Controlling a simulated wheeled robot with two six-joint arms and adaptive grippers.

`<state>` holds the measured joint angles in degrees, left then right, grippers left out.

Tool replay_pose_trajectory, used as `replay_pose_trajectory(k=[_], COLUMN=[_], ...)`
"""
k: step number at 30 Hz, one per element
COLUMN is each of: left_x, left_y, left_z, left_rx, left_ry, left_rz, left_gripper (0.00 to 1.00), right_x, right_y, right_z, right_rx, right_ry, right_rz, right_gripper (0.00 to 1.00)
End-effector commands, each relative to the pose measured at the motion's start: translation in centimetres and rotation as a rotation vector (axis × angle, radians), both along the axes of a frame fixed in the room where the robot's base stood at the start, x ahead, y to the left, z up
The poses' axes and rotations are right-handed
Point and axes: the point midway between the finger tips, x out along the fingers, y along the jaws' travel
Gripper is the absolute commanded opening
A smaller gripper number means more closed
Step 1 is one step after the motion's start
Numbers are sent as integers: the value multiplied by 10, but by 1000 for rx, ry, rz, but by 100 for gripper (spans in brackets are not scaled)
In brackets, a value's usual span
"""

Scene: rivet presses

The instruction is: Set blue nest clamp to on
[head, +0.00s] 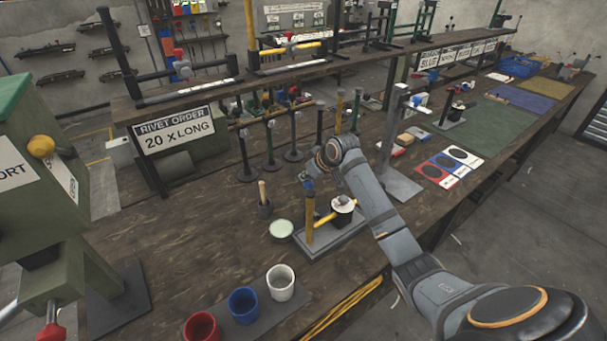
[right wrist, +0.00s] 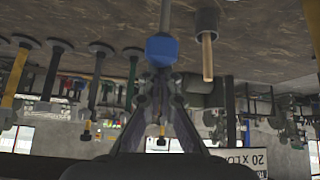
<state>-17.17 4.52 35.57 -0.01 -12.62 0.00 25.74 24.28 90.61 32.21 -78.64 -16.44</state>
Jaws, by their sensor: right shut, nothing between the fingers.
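A fixture with a yellow post and yellow arm (head: 310,212) stands on a grey base plate (head: 332,236) near the middle of the bench. A black and white cylinder (head: 343,204) sits on it. A small blue knob (head: 308,184) shows above the post; in the right wrist view the blue knob (right wrist: 161,50) sits on a thin grey rod. My right gripper (head: 312,175) is shut and empty, its tips right at the knob. I cannot tell whether they touch it. My gripper partly hides the knob in the head view. My left gripper is not in view.
Red (head: 202,327), blue (head: 243,305) and white (head: 281,283) cups stand in front. A pale green dish (head: 281,229) and a dark pot with a wooden handle (head: 264,207) stand left of the fixture. A tall grey stand (head: 390,150) rises to the right.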

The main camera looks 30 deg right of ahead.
Motion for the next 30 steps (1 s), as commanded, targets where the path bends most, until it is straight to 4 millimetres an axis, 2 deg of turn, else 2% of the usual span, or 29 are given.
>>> replay_pose_trajectory(k=[6, 9, 23, 26, 30], left_x=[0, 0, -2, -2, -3], left_y=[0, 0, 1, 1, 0], left_z=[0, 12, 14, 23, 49], left_rx=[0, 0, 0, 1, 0], left_ry=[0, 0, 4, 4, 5], left_rz=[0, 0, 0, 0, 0], left_gripper=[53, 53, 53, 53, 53], right_x=[-25, -32, -34, -33, -26], right_y=[-4, -3, -4, -5, -8], right_z=[-1, 5, 0, 9, 33], right_rx=[14, 24, 25, 25, 25], right_ry=[-142, -167, -165, -166, -172], right_rz=[2, 5, 2, -1, -9], right_gripper=[0, 0, 0, 0, 0])
